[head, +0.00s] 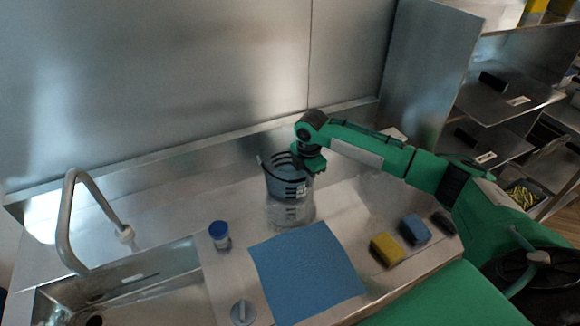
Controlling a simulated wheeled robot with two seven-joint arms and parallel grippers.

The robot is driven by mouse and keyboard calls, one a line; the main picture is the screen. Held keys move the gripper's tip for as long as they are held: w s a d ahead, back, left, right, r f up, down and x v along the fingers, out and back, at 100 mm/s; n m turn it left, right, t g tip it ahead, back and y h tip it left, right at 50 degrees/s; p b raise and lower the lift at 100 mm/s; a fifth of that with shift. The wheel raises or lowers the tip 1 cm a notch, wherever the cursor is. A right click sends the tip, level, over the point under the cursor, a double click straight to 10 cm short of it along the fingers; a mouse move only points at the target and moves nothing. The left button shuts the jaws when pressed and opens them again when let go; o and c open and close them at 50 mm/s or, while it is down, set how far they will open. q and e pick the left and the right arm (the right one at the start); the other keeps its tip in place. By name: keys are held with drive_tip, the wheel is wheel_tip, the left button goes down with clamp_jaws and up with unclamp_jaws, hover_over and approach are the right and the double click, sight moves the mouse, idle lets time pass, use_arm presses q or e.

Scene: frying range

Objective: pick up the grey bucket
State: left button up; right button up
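The grey bucket (284,187) stands upright on the steel counter near the back wall, with dark bands near its rim and a pale label on its side. A paler, see-through shape below it may be its reflection or a clear vessel; I cannot tell which. My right gripper (312,168) points down at the bucket's right rim, overlapping it in the head view. Its fingers are small and dark, and I cannot tell whether they are apart, shut or touching the rim. My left gripper is not in view.
A sink with a curved tap (68,220) is at left. Steel shelves (510,95) stand at right.

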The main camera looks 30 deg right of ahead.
drive_tip(key=shift+f, duration=0.25)
clamp_jaws()
drive_tip(key=shift+r, duration=0.15)
